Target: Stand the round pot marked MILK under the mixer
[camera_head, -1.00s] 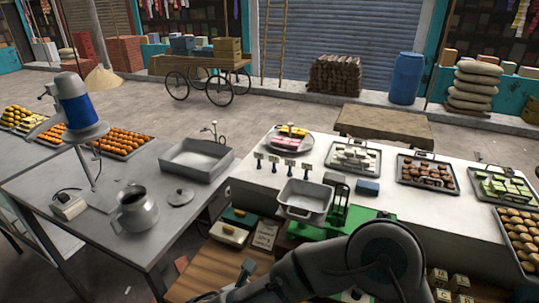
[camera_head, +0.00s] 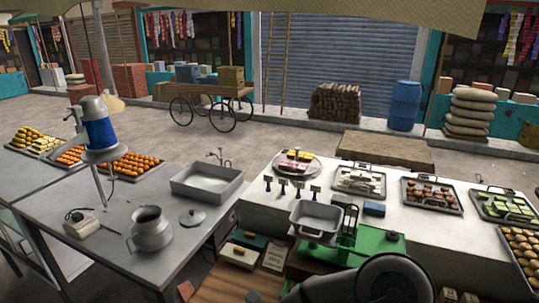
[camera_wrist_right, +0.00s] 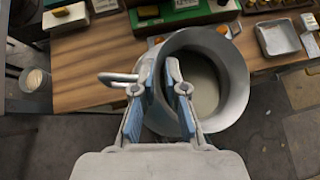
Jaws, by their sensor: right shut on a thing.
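In the right wrist view, my right gripper (camera_wrist_right: 159,72) is shut on the wall of a grey round pot (camera_wrist_right: 237,75). One finger shows inside the flared rim, the other outside. Pale liquid shows inside; a looped handle sticks out at left. No MILK mark can be read. The held pot is out of the head view. The mixer (camera_head: 99,130), with a blue band and a slanted stand, rises over the left table (camera_head: 185,262). Another grey pot (camera_head: 151,235) stands on that table, right of the mixer, its marking unreadable. My left gripper is not in view.
A lid (camera_head: 192,217) and a sink basin (camera_head: 207,183) lie right of the table pot. A switch box (camera_head: 82,228) is near the mixer's foot. A green scale (camera_head: 370,243) with a metal pan (camera_head: 315,220) stands on the counter. Sweet trays line the back left.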

